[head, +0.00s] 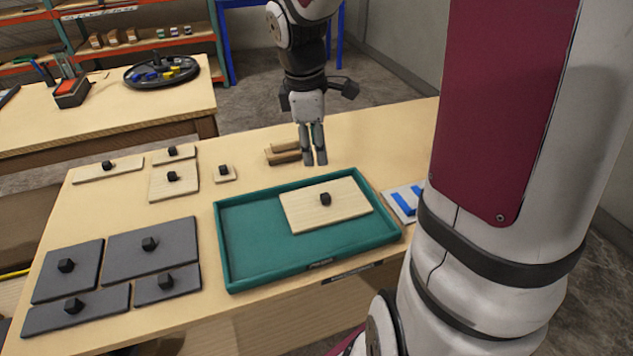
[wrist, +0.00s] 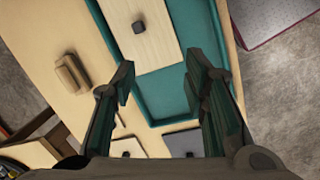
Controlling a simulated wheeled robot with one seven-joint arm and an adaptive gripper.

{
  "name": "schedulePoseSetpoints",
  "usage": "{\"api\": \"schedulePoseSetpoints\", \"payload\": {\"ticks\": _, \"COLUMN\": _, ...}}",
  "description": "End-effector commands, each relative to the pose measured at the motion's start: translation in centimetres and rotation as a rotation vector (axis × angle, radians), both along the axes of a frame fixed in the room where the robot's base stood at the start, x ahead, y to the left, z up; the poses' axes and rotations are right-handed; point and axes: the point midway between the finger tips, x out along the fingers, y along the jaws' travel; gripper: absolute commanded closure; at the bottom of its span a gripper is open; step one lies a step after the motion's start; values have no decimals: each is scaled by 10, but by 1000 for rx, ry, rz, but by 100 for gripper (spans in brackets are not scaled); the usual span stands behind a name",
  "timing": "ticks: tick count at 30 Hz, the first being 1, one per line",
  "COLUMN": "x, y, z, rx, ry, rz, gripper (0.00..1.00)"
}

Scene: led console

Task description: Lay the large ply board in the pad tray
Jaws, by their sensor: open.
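The large ply board (head: 300,207) is a pale wooden rectangle with a black knob (head: 325,199) on top. It lies inside the green tray (head: 250,254), toward the tray's back right, and looks flat. In the wrist view the board (wrist: 155,48) lies close along one tray wall, with bare green floor (wrist: 190,25) beside it. My gripper (head: 314,159) is open and empty, fingers pointing down, behind the tray and apart from the board. Its two fingers also show spread in the wrist view (wrist: 161,80).
Several grey boards with knobs (head: 150,260) lie left of the tray. Smaller ply boards (head: 160,188) lie behind them. Brown wooden blocks (head: 284,157) sit near my gripper. A blue-and-white item (head: 402,203) lies right of the tray. The back right tabletop (head: 385,135) is clear.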

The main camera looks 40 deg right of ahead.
Motion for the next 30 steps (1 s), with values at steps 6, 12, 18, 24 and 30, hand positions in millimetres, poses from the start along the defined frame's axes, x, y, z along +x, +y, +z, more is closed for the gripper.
{"api": "schedulePoseSetpoints", "payload": {"ticks": 6, "x": -51, "y": 49, "z": 54, "rx": -15, "ry": -149, "rz": -275, "gripper": 59}}
{"api": "schedulePoseSetpoints", "payload": {"ticks": 12, "x": -105, "y": 88, "z": 82, "rx": 77, "ry": -290, "rz": -532, "gripper": 59}}
{"api": "schedulePoseSetpoints", "payload": {"ticks": 18, "x": -152, "y": 114, "z": 90, "rx": 228, "ry": -374, "rz": -742, "gripper": 59}}
{"api": "schedulePoseSetpoints", "payload": {"ticks": 24, "x": -173, "y": 126, "z": 89, "rx": 321, "ry": -391, "rz": -846, "gripper": 59}}
{"api": "schedulePoseSetpoints", "payload": {"ticks": 30, "x": -176, "y": 127, "z": 88, "rx": 333, "ry": -391, "rz": -861, "gripper": 59}}
